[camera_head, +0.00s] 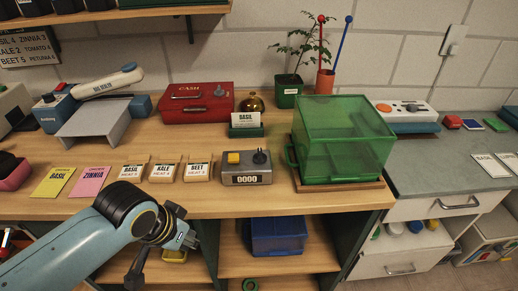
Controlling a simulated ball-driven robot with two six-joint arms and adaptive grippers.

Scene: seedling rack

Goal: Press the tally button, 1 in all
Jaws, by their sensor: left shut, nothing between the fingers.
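The tally counter (246,178) is a small grey box near the front edge of the wooden bench. It has a yellow button (234,157) on its top left, a black knob (260,157) on its top right, and a front display that seems to read 0000. My left gripper (188,238) is shut and empty. In the picture it is below and left of the counter, in front of the bench edge and apart from the button. My right gripper is not in view.
A green clear-walled box (343,140) stands close to the right of the counter. Seed packets (197,172) lie to its left. A card holder (247,131) and a red cash box (195,103) are behind. An open shelf with a blue bin (278,237) is below.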

